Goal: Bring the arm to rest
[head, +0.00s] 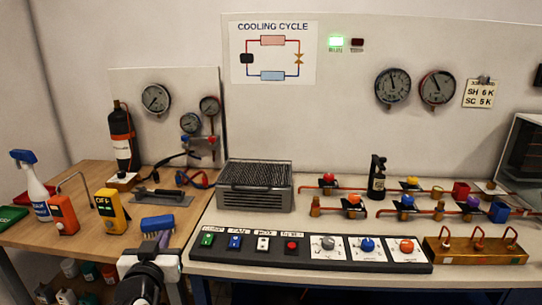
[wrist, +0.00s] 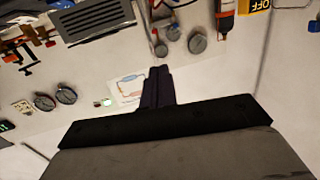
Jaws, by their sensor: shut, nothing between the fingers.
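My gripper (wrist: 157,85) shows in the wrist view as two dark fingers pressed together, with nothing between them. They stand out past the broad dark hand and point up in that picture, which sees the bench and back panel upside down. The fingertips are clear of everything around them. In the head view my arm is at the bottom left, in front of the wooden table (head: 75,243).
A finned grey unit (head: 254,185) and a black switch strip (head: 262,250) are on the bench to the right.

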